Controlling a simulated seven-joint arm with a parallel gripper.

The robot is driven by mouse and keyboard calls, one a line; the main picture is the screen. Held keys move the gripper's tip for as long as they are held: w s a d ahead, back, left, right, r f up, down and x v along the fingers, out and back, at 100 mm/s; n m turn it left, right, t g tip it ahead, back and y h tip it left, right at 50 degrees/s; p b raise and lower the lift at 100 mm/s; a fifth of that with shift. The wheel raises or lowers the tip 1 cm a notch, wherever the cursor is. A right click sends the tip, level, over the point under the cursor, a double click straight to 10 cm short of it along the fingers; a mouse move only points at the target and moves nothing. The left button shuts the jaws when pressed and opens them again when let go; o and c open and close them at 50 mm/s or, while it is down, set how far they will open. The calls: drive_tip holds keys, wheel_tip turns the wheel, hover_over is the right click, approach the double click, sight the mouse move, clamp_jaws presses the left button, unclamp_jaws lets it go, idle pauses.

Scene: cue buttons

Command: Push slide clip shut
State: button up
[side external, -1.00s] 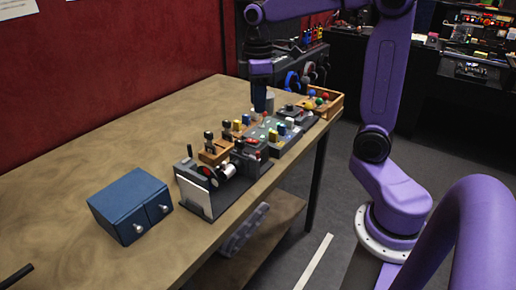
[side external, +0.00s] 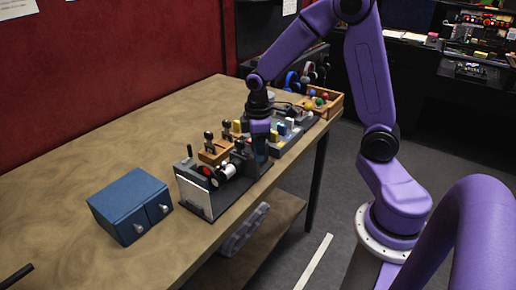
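I cannot single out the slide clip at this size. My gripper (side external: 261,153) points down among the devices along the table's right edge. It is just right of the dark grey device (side external: 195,197) with a pale front plate, a silver cylinder (side external: 229,171) and red and black round parts. It covers the small dark unit behind that device, so contact cannot be told. Its fingers are too small and dark to show whether they are open or shut.
Wooden blocks with dark-knobbed levers (side external: 209,150) stand left of my gripper. A panel with coloured buttons (side external: 289,130) and a wooden tray of coloured balls (side external: 325,103) lie behind. A blue two-door box (side external: 130,205) stands front left.

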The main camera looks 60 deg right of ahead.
sight(253, 157)
drive_tip(key=shift+f, duration=0.1)
clamp_jaws()
drive_tip(key=shift+w, duration=0.95)
unclamp_jaws()
wheel_tip(253, 157, up, 18)
drive_tip(key=shift+f, duration=0.25)
